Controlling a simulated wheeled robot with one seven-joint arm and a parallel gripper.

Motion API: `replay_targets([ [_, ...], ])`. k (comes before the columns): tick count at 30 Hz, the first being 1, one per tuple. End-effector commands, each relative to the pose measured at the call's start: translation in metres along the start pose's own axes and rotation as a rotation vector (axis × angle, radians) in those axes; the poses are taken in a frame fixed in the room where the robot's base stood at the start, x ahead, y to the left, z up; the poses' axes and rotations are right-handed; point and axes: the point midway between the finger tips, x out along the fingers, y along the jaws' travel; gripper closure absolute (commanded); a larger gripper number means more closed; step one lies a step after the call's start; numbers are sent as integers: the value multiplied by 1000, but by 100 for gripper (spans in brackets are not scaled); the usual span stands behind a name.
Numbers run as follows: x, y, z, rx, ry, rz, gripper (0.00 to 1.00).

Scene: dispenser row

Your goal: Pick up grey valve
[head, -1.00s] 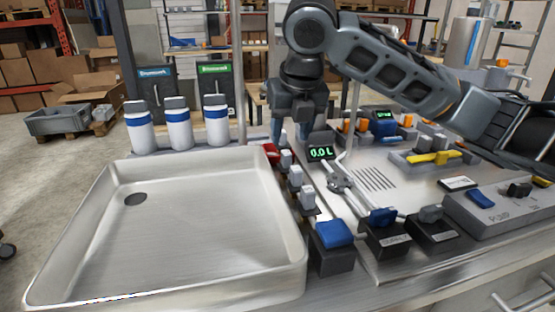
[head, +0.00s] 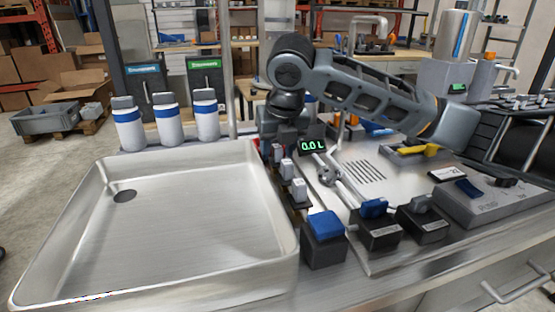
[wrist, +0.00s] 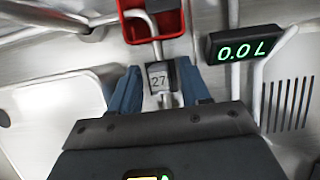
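A small grey block marked 27 (wrist: 160,77), which looks like a grey valve, shows in the wrist view. My gripper (wrist: 162,88) is open, with one blue finger on each side of it and narrow gaps between. I cannot tell whether either finger touches it. In the head view my gripper (head: 279,143) points down over the far end of a row of small grey blocks. Nearer blocks in that row (head: 287,168) (head: 299,189) stand clear of it. My wrist and fingers partly hide the far end of the row.
A wide steel basin (head: 180,225) lies left of the row. A display reading 0.0 L (head: 313,146) stands close on the right, also in the wrist view (wrist: 245,45). A red container (wrist: 150,22) is just beyond the block. A blue-topped box (head: 323,240) stands at the front.

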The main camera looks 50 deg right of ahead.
Motion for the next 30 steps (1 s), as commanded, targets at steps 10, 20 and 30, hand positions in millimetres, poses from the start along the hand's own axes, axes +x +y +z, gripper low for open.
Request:
replay_targets([
  [10, 0, 0, 0, 0, 0, 0, 87],
  [20, 0, 0, 0, 0, 1, 0, 100],
  [30, -6, 0, 2, 0, 1, 0, 100],
])
